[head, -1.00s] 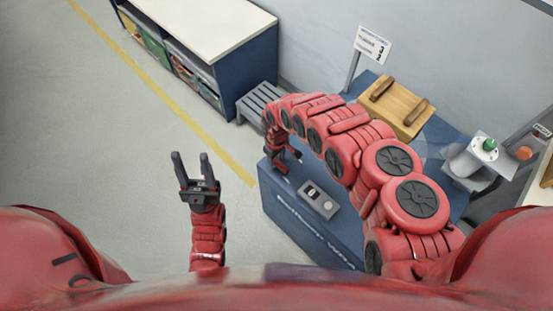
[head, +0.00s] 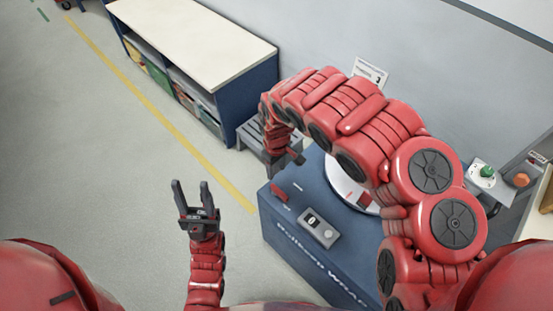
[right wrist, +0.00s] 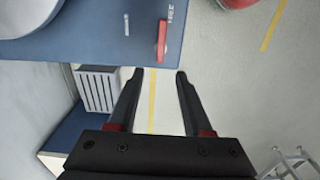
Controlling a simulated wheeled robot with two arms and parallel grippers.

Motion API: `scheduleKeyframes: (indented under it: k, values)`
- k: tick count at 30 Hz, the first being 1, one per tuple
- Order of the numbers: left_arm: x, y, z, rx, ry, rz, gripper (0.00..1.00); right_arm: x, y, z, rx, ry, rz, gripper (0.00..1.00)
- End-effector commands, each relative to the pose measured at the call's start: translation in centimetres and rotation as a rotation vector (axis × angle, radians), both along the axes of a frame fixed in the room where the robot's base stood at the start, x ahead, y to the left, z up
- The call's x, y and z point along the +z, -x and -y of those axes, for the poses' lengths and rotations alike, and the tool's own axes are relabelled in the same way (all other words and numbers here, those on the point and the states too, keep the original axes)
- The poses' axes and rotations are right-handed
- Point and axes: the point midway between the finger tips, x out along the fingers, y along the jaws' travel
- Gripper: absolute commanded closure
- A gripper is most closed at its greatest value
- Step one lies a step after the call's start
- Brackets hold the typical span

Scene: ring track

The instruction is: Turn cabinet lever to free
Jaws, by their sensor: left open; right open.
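The blue cabinet (head: 300,245) stands right of centre in the head view. A small red lever (head: 279,193) sits on its top near the left edge. In the right wrist view the red lever (right wrist: 162,38) points roughly up and down the picture, beside small white lettering too small to read. My right gripper (head: 291,160) is open and empty, apart from the lever; in the right wrist view the lever shows just beyond the fingertips (right wrist: 159,75). My left gripper (head: 191,186) is open and empty over the floor, left of the cabinet.
A grey device with a display (head: 320,228) and a white round plate (head: 345,185) are on the cabinet top, the plate partly behind my right arm. A grey slatted stool (head: 252,140) and a white-topped shelf unit (head: 190,40) stand beyond. The floor at left is clear.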

Motion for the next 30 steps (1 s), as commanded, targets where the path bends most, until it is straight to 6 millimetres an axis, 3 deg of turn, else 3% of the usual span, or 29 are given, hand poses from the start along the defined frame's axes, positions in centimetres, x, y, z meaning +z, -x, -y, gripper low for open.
scheduleKeyframes:
  k: [4,6,9,30]
  values:
    - [0.4,0.0,0.0,0.0,0.0,0.0,0.5,1.9,0.0,0.2,0.0,0.002,0.002,0.5]
    - [2.1,0.0,0.0,0.0,0.0,0.0,0.5,3.5,0.1,0.0,0.001,0.001,-0.002,0.5]
    - [2.9,0.0,0.0,0.0,0.0,0.0,0.5,4.3,0.1,0.0,0.0,0.0,-0.003,0.5]
    - [3.2,0.0,0.0,0.0,0.0,0.0,0.5,4.5,0.2,0.0,0.001,0.0,-0.003,0.5]
